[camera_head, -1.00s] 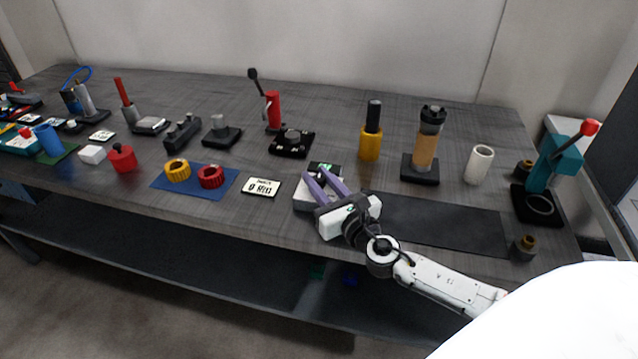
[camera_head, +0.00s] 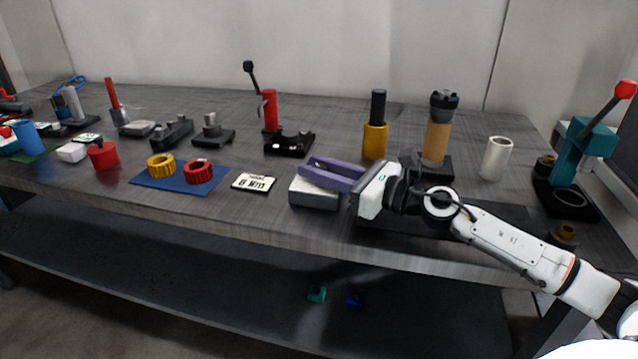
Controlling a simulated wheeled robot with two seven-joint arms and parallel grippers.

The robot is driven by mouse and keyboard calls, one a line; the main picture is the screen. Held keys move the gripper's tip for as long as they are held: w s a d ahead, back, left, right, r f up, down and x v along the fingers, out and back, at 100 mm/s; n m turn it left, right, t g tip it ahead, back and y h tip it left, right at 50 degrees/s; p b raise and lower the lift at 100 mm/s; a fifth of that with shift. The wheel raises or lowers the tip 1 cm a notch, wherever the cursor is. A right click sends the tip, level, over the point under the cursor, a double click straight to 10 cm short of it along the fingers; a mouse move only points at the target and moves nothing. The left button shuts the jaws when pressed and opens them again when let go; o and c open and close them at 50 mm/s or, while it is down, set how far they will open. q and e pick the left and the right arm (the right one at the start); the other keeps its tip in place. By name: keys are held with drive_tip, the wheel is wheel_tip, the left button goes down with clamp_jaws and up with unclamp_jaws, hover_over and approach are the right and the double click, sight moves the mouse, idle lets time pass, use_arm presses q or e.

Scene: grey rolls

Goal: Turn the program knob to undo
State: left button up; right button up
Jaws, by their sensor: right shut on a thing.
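A low white box with a grey front (camera_head: 314,195) sits near the front edge of the table. My right gripper (camera_head: 308,168) comes in from the right, low over the box top, with its purple fingers lying nearly level. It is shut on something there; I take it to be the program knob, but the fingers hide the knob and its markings. My left gripper is not in view.
A white sign card (camera_head: 254,182) lies left of the box. A blue mat (camera_head: 183,184) with yellow and red rings lies further left. Behind stand a black cradle (camera_head: 289,145) and a yellow cylinder (camera_head: 375,142). A dark mat (camera_head: 480,220) lies right, under my arm.

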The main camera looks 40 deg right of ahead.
idle(0.5)
drive_tip(key=o, duration=1.1)
drive_tip(key=shift+s+d+f, duration=0.1)
drive_tip(key=shift+s+d, duration=0.15)
drive_tip(key=shift+s, duration=0.3)
drive_tip(key=v, duration=0.9)
drive_tip(key=shift+d, duration=0.1)
